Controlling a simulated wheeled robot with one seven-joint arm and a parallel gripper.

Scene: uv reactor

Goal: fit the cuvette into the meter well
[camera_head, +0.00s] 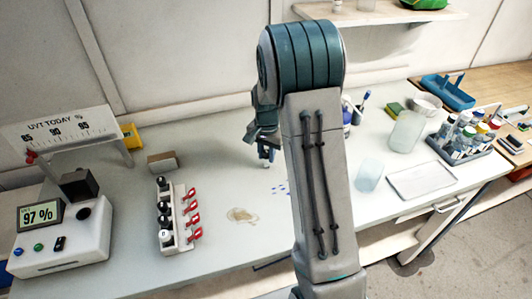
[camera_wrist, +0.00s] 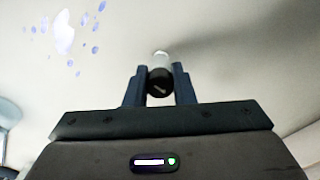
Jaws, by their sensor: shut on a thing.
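My gripper (camera_head: 266,150) is above the bench near the middle, shut on the cuvette (camera_head: 266,165). In the wrist view the cuvette (camera_wrist: 160,78) has a black cap and a clear end, and sits between the two blue fingers of my gripper (camera_wrist: 160,88). Most of its glass is hidden behind the cap. The meter (camera_head: 62,245) is a white box at the left, well apart from my gripper. Its screen reads 97 %. A round dark opening, apparently the well (camera_head: 83,214), shows on its top beside a raised black block, perhaps a lid (camera_head: 78,184).
A rack (camera_head: 180,222) with several black-topped vials and red taps stands between meter and gripper. A brown puddle (camera_head: 241,215) and blue drops (camera_head: 281,189) mark the bench. A cardboard block (camera_head: 162,162) lies behind the rack; a clear beaker (camera_head: 369,177) stands right.

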